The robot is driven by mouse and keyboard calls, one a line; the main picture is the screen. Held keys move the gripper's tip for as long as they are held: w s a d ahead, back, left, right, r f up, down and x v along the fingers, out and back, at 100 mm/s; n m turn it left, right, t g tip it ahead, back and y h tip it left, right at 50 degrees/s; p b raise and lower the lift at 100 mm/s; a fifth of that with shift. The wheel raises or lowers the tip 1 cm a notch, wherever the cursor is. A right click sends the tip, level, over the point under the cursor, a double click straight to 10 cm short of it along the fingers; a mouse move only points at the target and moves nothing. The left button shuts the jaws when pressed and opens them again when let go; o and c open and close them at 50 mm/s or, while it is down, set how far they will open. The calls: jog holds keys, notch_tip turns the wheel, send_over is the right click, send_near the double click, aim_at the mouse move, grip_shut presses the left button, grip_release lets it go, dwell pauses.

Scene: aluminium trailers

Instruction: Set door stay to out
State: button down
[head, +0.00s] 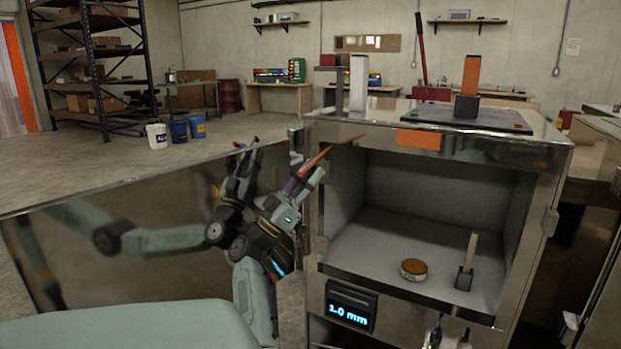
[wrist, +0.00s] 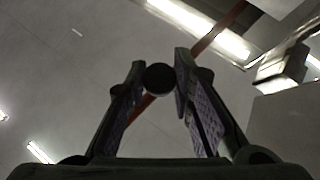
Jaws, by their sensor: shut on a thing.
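The door stay is a thin orange-red bar (head: 335,147) at the upper left front of the metal cabinet (head: 440,143), running from the opening's top edge down toward my gripper. My gripper (head: 306,176) is at its lower left end, beside the open door. In the wrist view the fingers stand either side of a round dark knob (wrist: 158,77), with the orange-red bar (wrist: 218,30) running past it; the gripper is shut on the stay there. The shiny open door (head: 130,195) spreads left and mirrors my arm. The stay's far end is hard to make out.
The cabinet's open compartment holds a round tin (head: 413,269) and a wooden-handled tool (head: 468,262). A display (head: 350,306) below reads 1.0 mm. A dark plate (head: 440,117) with an orange-topped post lies on the cabinet. Buckets and a shelf rack (head: 95,65) stand far left.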

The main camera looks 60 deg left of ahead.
jog(key=shift+w+d+r+h, duration=0.2)
jog(key=shift+w+r+h, duration=0.1)
jog(key=shift+w+r, duration=0.1)
jog(key=c, duration=1.6)
grip_release()
jog(key=shift+w+f, duration=0.1)
jog(key=shift+o, duration=1.2)
jog(key=shift+s+f, duration=0.15)
jog(key=shift+s, duration=0.05)
jog(key=v, duration=0.7)
jog(key=shift+s+f, duration=0.15)
jog(key=shift+s, duration=0.05)
jog(key=shift+c, duration=0.5)
